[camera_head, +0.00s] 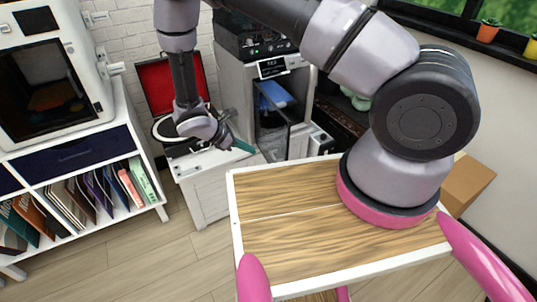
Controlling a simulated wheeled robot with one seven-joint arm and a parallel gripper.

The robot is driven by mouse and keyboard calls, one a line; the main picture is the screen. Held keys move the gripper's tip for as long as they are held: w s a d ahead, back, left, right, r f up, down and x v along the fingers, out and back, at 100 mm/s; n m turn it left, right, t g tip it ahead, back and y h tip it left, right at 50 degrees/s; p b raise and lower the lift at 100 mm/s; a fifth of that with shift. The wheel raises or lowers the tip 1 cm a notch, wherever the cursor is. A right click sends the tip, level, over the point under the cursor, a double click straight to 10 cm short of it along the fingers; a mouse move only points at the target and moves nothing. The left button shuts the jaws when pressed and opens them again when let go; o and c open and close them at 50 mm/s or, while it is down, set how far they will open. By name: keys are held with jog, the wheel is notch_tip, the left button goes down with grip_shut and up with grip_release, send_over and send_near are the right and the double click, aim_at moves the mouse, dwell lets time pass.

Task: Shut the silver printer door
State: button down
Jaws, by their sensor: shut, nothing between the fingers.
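The silver printer (235,82) stands on a white cabinet at the back centre, with a small lit display on its upper front. Its chamber is open to view and a blue part (273,96) shows inside. The printer door (272,140), a dark panel with a grey frame, appears to stand ajar at the front. My gripper (243,146) is shut and empty, with its teal fingertips low in front of the printer, just left of the door. I cannot tell whether they touch it. My arm crosses above and hides part of the printer's top.
A white printer (100,65) stands on a shelf of books and folders at left. An open red-lined case (155,85) lies behind my forearm. A wooden-topped surface (285,235) fills the near foreground. Floor is clear at lower left. A cardboard box (468,182) is at right.

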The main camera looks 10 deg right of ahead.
send_near(284, 158)
notch_tip(284, 158, down, 3)
jog(key=d, duration=0.1)
jog(key=d+f, duration=0.1)
jog(key=d, duration=0.1)
jog(key=shift+w, duration=0.2)
jog(key=shift+w+d, duration=0.1)
jog(key=shift+d, duration=0.4)
